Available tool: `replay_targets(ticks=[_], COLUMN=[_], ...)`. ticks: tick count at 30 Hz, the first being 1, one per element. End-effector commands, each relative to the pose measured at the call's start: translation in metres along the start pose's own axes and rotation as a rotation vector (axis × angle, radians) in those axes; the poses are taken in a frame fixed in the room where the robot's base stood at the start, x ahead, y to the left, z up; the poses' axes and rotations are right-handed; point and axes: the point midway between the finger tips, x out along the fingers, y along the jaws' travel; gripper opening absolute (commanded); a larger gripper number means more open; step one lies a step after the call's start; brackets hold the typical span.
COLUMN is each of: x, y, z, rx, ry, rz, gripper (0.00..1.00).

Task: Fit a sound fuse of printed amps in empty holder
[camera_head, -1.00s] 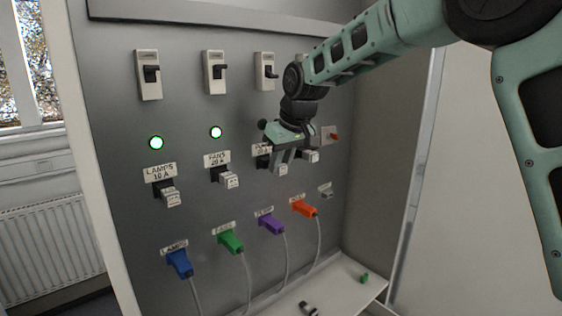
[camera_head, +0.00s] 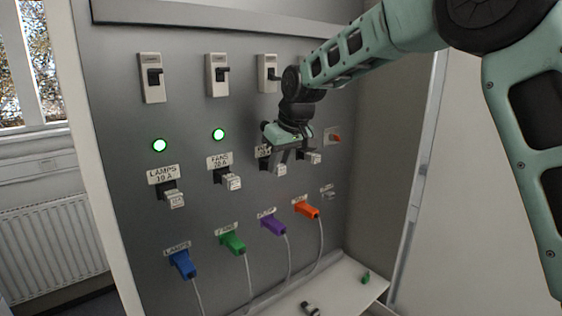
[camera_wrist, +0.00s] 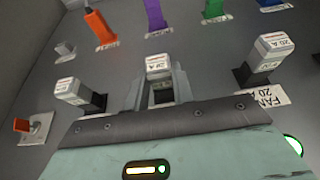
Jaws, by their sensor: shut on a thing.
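My gripper (camera_wrist: 158,92) is shut on a pale fuse (camera_wrist: 158,66) printed 20 A, with one finger on either side of it. In the head view my gripper (camera_head: 279,165) is at the third holder of the row, and its wrist hides most of that holder's label. The fuse appears seated or nearly so in the dark holder (camera_wrist: 162,97); I cannot tell how deep. The fans fuse (camera_wrist: 270,52) stands in its holder on one side. Another fuse (camera_wrist: 76,92) stands in the holder on the other side. The lamps fuse (camera_head: 176,199) sits in the lamps holder.
Blue (camera_head: 182,264), green (camera_head: 232,243), purple (camera_head: 273,225) and orange (camera_head: 307,210) plugs with cables sit below the holders. Switches (camera_head: 217,75) line the top; two lamps (camera_head: 159,146) glow green. A green piece (camera_head: 366,277) and a dark piece (camera_head: 310,309) lie on the ledge.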

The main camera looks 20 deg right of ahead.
Motion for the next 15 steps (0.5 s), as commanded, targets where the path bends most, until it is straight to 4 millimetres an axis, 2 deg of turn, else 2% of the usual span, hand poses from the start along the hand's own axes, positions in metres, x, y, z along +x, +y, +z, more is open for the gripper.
replay_targets(ticks=[8,9,10,11,15], x=[0.0005,0.0005,0.0005,0.0005,0.0005], y=[0.0000,0.0000,0.0000,0.0000,0.0000], z=[-0.0015,-0.0014,-0.0014,-0.0014,-0.0014], rx=[0.000,0.000,0.000,0.000,0.000], ry=[0.000,0.000,0.000,0.000,0.000], rz=[0.000,0.000,0.000,0.000,0.000], gripper=[0.01,0.36,0.44,0.50,0.50])
